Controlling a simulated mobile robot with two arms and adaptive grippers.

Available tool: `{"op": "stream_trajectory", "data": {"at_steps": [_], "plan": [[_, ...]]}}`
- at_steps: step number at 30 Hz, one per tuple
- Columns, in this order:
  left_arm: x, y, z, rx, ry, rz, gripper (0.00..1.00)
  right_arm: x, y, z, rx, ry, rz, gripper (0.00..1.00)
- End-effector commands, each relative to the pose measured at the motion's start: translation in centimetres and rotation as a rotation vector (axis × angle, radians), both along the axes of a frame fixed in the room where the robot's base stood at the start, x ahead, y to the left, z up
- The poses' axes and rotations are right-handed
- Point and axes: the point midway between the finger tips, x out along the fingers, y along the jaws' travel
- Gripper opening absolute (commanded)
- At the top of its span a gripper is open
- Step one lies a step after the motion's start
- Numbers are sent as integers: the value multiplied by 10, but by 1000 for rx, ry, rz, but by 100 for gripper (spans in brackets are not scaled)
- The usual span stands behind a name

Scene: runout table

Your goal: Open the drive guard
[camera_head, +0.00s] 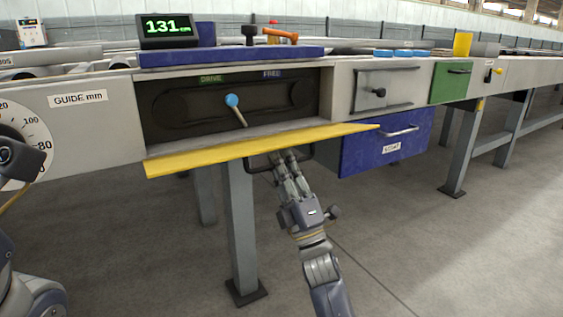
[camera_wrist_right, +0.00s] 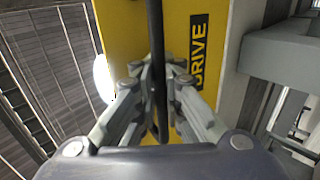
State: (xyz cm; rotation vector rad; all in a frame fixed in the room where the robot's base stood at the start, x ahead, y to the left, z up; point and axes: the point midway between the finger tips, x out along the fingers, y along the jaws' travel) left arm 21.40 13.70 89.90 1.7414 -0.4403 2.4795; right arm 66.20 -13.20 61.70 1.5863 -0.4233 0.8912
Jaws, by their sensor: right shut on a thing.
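The yellow drive guard (camera_head: 250,152) is folded down and outward below its opening, nearly level in the head view. The dark recess (camera_head: 180,107) behind it is exposed, with a blue-knobbed lever (camera_head: 232,100) under the DRIVE and FREE labels. My right gripper (camera_head: 284,158) is below the guard, shut on its black handle (camera_head: 258,164). In the right wrist view, the fingers (camera_wrist_right: 158,75) close on the black bar, with the guard's yellow face (camera_wrist_right: 206,12) and its DRIVE lettering behind.
A blue drawer (camera_head: 370,155) hangs right of the guard, close to its right end. A grey panel with a black knob (camera_head: 380,92) and a green panel (camera_head: 450,82) are further right. A table leg (camera_head: 240,230) stands left of my right arm. Floor to the right is clear.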

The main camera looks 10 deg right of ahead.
Motion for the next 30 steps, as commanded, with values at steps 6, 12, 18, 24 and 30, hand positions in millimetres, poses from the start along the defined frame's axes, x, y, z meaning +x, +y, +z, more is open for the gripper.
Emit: {"op": "stream_trajectory", "data": {"at_steps": [6,12,18,24,30], "plan": [[0,0,0,0,0,0,40,-3,-2,4,4,-13,1,11],[0,0,0,0,-1,-1,40,-2,-1,3,3,-10,1,29],[-1,0,0,-1,-2,-1,40,-2,-1,3,2,-7,1,29],[-1,1,1,-3,-4,-2,40,-2,0,16,-1,-10,1,29],[-1,1,1,-2,-3,-1,40,-3,-1,55,-1,-14,0,29]]}}
